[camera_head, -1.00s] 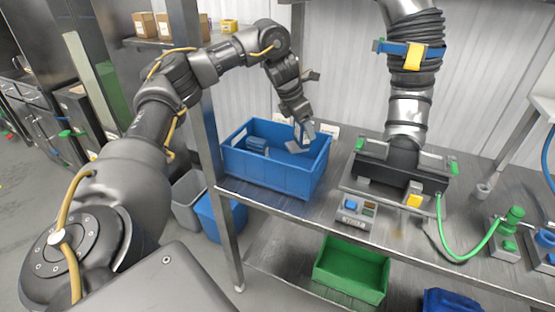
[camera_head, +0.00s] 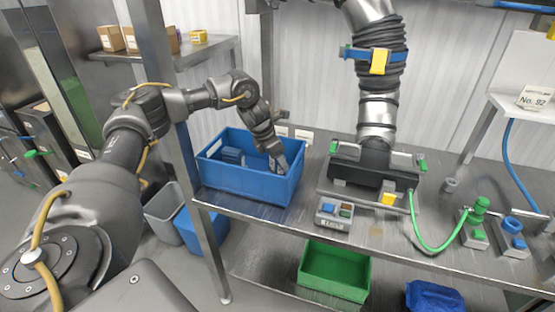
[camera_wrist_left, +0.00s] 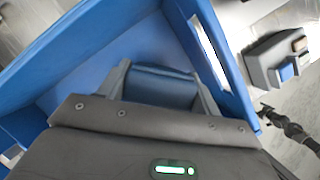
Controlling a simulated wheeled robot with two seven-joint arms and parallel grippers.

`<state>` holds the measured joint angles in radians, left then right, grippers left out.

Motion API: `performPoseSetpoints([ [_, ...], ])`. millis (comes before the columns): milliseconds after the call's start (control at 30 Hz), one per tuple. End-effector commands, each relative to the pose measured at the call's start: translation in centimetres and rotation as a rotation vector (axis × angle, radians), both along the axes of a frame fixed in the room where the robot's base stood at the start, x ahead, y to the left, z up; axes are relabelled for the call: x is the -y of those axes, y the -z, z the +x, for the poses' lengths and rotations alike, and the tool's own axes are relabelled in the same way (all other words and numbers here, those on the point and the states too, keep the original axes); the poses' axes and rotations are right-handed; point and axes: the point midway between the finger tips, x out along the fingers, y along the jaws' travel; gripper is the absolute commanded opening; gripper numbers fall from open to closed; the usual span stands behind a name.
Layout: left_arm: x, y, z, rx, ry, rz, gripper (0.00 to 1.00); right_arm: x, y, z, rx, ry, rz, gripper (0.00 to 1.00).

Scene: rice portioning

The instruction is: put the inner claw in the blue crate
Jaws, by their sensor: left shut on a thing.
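The blue crate (camera_head: 240,183) stands on the metal table, left of centre. My left gripper (camera_head: 279,162) reaches down into its right part, below the rim. My right gripper is not in view.
A fixture with a ribbed hose (camera_head: 380,90) stands right of the crate. A small button box (camera_head: 334,213) sits at the table's front edge. A metal post (camera_head: 165,110) rises left of the crate. A green crate (camera_head: 335,272) is on the lower shelf.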

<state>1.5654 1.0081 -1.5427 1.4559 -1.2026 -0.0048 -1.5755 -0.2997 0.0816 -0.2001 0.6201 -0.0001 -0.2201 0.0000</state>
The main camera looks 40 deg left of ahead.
Motion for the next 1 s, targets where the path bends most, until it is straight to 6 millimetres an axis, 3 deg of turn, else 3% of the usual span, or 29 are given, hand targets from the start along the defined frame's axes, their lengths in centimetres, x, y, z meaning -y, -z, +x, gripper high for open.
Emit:
performPoseSetpoints([
  [433, 0.03, 1.11, 0.06, 0.003, 0.0, -0.001, 0.18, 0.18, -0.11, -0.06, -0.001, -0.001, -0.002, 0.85],
  [467, 0.01, 1.26, -0.01, 0.0, 0.0, 0.0, 0.65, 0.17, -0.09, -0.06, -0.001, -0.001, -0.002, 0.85],
  [600, 0.01, 1.19, 0.0, 0.0, 0.0, 0.0, 0.83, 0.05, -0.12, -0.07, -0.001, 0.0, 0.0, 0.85],
  [1000, -0.08, 0.5, -0.13, 0.003, 0.0, -0.001, 0.85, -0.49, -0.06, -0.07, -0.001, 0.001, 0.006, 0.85],
])
